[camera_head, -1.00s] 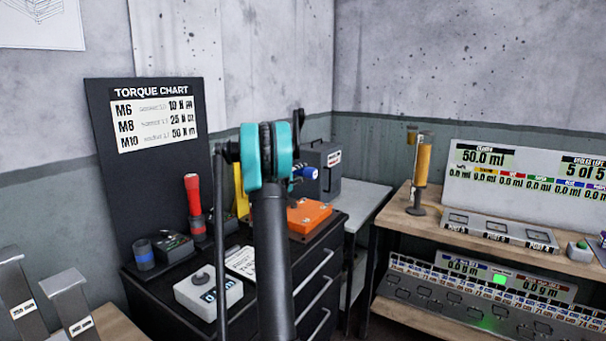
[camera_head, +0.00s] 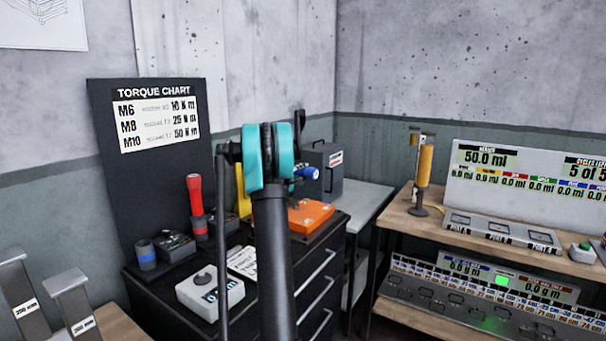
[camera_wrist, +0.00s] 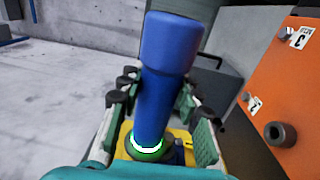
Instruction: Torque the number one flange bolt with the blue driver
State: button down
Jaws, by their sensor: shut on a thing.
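My gripper (camera_wrist: 157,98) is shut on the blue driver (camera_wrist: 165,60), whose thick blue handle runs up between the jaws in the wrist view. A green-lit ring glows low on the driver, and its tip is hidden. The driver's blue end (camera_head: 307,173) also shows behind my arm in the head view. The orange flange block (camera_head: 312,216) lies on the black cabinet, partly behind my arm. In the wrist view, the block (camera_wrist: 262,80) is at the right, apart from the driver, with labels 2 and 3 and a dark bolt (camera_wrist: 282,134). I cannot make out a number one label.
A red-handled driver (camera_head: 195,192) stands left of my arm, and a blue-banded cup (camera_head: 146,256) stands farther left. A white dial box (camera_head: 209,294) sits at the cabinet front. A yellow part (camera_wrist: 182,136) lies below the gripper. A grey box (camera_head: 324,170) stands behind the block.

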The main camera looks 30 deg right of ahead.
aim_at(306, 175)
jog(key=shift+w+a, duration=0.35)
jog(key=shift+w, duration=0.45)
dwell(1.2)
jog(key=shift+s, duration=0.1)
jog(key=shift+s+d, duration=0.35)
jog(key=shift+s, duration=0.4)
jog(key=shift+s+d, duration=0.35)
jog(key=shift+s, duration=0.45)
jog(key=shift+s+d, duration=0.35)
jog(key=shift+s, duration=0.4)
jog(key=shift+w, duration=0.1)
